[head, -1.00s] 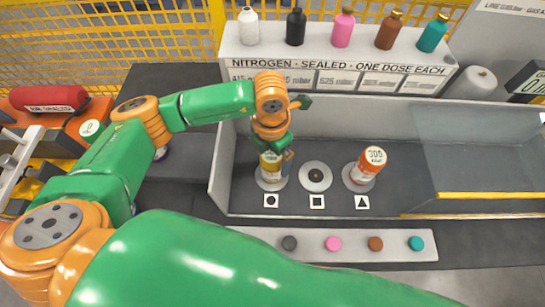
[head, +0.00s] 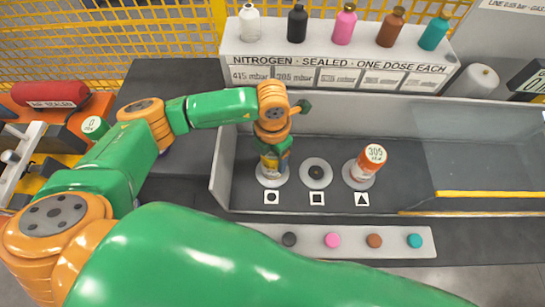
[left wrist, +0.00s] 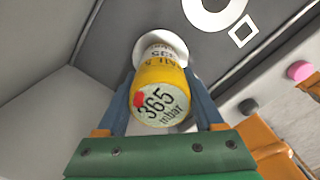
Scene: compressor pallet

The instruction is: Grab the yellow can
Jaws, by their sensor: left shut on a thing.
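The yellow can (left wrist: 160,88) has a pale top marked "365 mbar" with a red spot, and stands upright on the white round pad (head: 270,182) above the circle label. In the head view the can (head: 270,164) is mostly hidden by my left gripper (head: 272,155). In the left wrist view the blue fingers of my left gripper (left wrist: 163,100) are on both sides of the can, shut on it. The right gripper does not show; a large green arm link of mine crosses the foreground.
The middle pad (head: 316,173) is empty. A low strip (head: 350,243) with coloured buttons lies in front. The shelf (head: 335,68) behind holds several small bottles.

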